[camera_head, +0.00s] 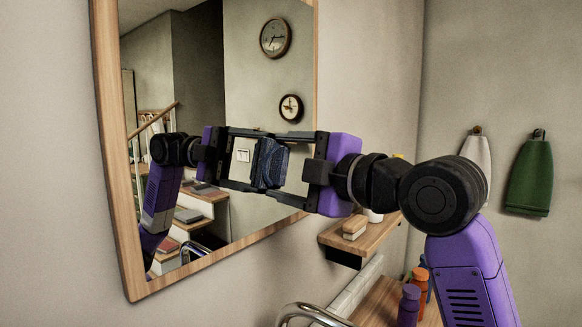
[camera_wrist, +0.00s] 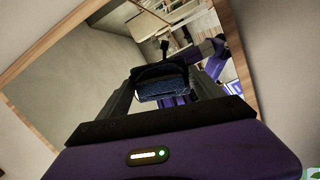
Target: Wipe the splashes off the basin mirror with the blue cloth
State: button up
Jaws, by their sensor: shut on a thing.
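The basin mirror (camera_head: 190,60) hangs on the wall in a pale wooden frame; it also fills much of the wrist view (camera_wrist: 80,80). My gripper (camera_head: 277,162) reaches in from the right, in front of the glass. It is shut on the dark blue cloth (camera_head: 279,166), which is bunched between the fingers. The cloth also shows in the wrist view (camera_wrist: 163,90). Cloth and fingertips meet or nearly meet their reflection; I cannot tell whether they touch the glass. I cannot make out splashes; the gripper and cloth hide part of the glass.
A small wooden shelf (camera_head: 375,239) right of the mirror holds a block-like item (camera_head: 354,226). Below are a chrome tap (camera_head: 310,311), a purple bottle (camera_head: 409,304) and an orange-topped bottle (camera_head: 420,274). A white towel (camera_head: 479,165) and a green towel (camera_head: 530,175) hang on hooks.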

aim_at(233, 173)
jog(key=shift+s+a, duration=0.85)
jog(key=shift+s, duration=0.3)
jog(key=shift+s+a, duration=0.9)
jog(key=shift+s, duration=0.3)
jog(key=shift+s+a, duration=0.85)
jog(key=shift+s, duration=0.3)
jog(key=v, duration=0.6)
jog(key=shift+w+d, duration=0.3)
jog(key=shift+d+f, duration=0.1)
jog(key=shift+d, duration=0.05)
jog(key=shift+b+v, duration=0.35)
jog(key=shift+v, duration=1)
jog(key=shift+d+f, duration=0.1)
jog(key=shift+d, duration=0.05)
